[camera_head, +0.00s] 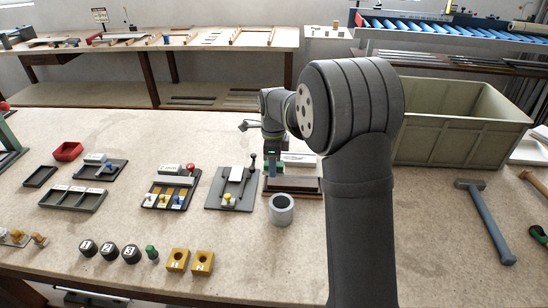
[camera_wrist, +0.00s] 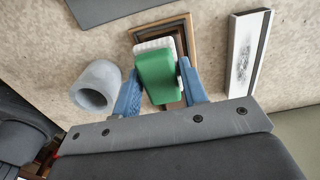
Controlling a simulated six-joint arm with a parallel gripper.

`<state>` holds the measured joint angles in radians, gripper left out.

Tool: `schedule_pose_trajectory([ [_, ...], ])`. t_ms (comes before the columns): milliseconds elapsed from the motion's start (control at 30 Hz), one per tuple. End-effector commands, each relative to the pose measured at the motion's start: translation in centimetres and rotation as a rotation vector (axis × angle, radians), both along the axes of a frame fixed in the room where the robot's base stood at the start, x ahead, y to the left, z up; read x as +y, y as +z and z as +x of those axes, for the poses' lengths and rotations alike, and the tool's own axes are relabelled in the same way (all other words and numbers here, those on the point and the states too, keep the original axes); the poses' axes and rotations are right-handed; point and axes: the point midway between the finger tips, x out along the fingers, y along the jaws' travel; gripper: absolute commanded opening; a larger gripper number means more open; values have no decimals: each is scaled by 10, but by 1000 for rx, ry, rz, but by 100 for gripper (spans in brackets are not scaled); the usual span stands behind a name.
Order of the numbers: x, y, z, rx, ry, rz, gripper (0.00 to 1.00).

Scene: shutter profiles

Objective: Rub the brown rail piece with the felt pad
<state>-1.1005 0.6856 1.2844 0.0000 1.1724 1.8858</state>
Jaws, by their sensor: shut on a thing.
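My gripper (camera_wrist: 159,76) is shut on a green block with a white layer on its far side, which I take to be the felt pad (camera_wrist: 156,74). Its blue fingers are on either side of the block. A brown-edged piece with a dark inner part, seemingly the brown rail piece (camera_wrist: 177,30), lies behind the block and is partly hidden by it; I cannot tell whether they touch. In the head view, my gripper (camera_head: 272,163) is at the left end of the brown piece (camera_head: 305,186), whose right end is hidden by my arm.
A pale rail with a dark smudge (camera_wrist: 244,55) lies to the right in the wrist view. A grey hollow cylinder (camera_head: 281,211) stands in front of the brown piece. A grey board (camera_head: 223,198) is to the left, and a large green-grey crate (camera_head: 450,155) behind right.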

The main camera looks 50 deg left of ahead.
Motion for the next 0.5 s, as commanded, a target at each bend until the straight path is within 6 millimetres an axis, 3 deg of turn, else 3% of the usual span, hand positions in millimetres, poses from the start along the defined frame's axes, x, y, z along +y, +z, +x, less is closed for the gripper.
schedule_pose_trajectory([
  [367, -1, -39, 0, 1, 0, -3, 21],
  [500, -9, -42, 10, 0, -2, 0, 18],
])
